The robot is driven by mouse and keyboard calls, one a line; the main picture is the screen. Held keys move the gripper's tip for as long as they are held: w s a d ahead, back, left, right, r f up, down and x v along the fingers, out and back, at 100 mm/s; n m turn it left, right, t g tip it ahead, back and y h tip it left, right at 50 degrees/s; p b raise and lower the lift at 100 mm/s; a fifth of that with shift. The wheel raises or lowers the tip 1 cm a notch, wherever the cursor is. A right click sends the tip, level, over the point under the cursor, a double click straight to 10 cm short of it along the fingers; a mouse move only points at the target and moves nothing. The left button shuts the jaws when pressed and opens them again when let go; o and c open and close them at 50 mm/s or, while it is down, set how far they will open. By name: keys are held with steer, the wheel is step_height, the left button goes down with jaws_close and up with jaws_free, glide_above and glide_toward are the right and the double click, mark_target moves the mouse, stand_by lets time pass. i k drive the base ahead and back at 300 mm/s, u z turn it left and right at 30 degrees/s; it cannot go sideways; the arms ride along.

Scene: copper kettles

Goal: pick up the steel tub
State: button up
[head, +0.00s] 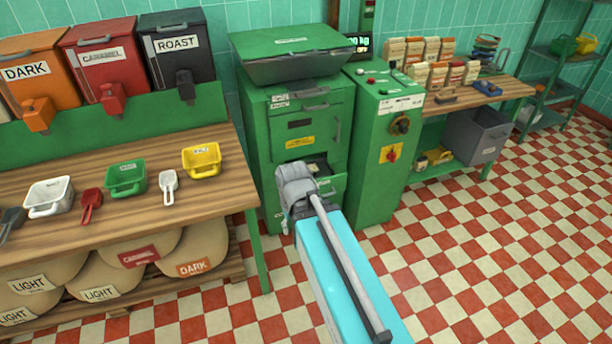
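No tub here is clearly steel. A white tub (48,195), a green tub (126,179) and a yellow tub (201,160) stand on the wooden bench at left. The white one is pale, and I cannot tell its material. The grey end of my arm (297,185) is in front of the green machine (300,103), near its low dark opening (319,165). My gripper's fingers cannot be made out behind the wrist, so I cannot tell whether they are open or hold anything. Part of the opening is hidden by my arm.
A red scoop (91,204) and a white scoop (169,186) lie among the tubs. A green control cabinet (385,145) adjoins the machine. A grey bin (478,134) sits under the right bench. The checkered floor (500,250) at right is clear.

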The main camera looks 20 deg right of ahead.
mark_target(314, 166)
steer(key=z, duration=0.1)
steer(key=i, duration=1)
steer(key=u, duration=0.05)
